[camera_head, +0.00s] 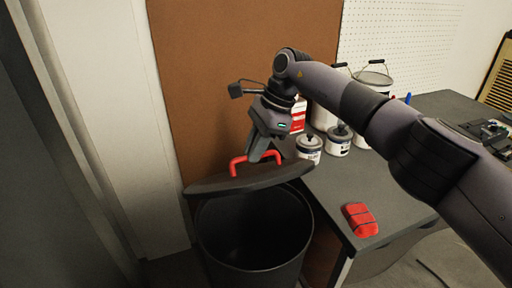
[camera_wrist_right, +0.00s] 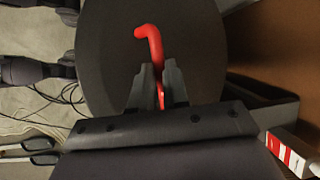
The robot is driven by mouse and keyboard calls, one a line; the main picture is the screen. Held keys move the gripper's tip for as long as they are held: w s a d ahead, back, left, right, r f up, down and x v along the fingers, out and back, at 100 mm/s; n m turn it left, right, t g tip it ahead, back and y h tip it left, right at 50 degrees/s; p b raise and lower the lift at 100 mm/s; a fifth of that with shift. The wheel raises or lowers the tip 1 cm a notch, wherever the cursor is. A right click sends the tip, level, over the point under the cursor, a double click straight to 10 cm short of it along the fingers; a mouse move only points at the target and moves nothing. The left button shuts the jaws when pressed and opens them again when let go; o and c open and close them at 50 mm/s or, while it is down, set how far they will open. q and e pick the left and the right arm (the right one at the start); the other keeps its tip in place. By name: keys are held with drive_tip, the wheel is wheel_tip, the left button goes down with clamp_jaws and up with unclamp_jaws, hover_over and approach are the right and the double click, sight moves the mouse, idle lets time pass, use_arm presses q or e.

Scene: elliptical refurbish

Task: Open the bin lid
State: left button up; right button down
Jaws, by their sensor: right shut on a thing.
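The dark round bin (camera_head: 252,240) stands on the floor at the lower middle of the head view, and its dark inside shows. The black bin lid (camera_head: 250,181) is above the bin's rim, raised and tilted, with a red handle (camera_head: 254,160) on top. My right gripper (camera_head: 258,158) is at the handle and shut on it. In the right wrist view the fingers (camera_wrist_right: 158,85) pinch the red handle (camera_wrist_right: 150,45), with the dark round lid (camera_wrist_right: 105,50) behind. The fingers hide part of the handle. My left gripper does not show.
A grey table (camera_head: 325,185) right of the bin carries a red block (camera_head: 360,219) near its edge and several cans (camera_head: 309,147) farther back. A brown panel (camera_head: 205,80) stands behind the bin. A grey cabinet side (camera_head: 50,150) is at the left.

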drive_tip(key=shift+w+f, duration=0.1)
drive_tip(key=shift+f, duration=0.35)
drive_tip(key=c, duration=1.5)
unclamp_jaws()
drive_tip(key=shift+c, duration=0.2)
drive_tip(key=o, duration=0.4)
drive_tip(key=shift+w+f, duration=0.1)
drive_tip(key=shift+w, duration=0.05)
drive_tip(key=shift+w+a, duration=0.15)
drive_tip(key=shift+v, duration=3.7)
drive_tip(key=shift+a, duration=0.1)
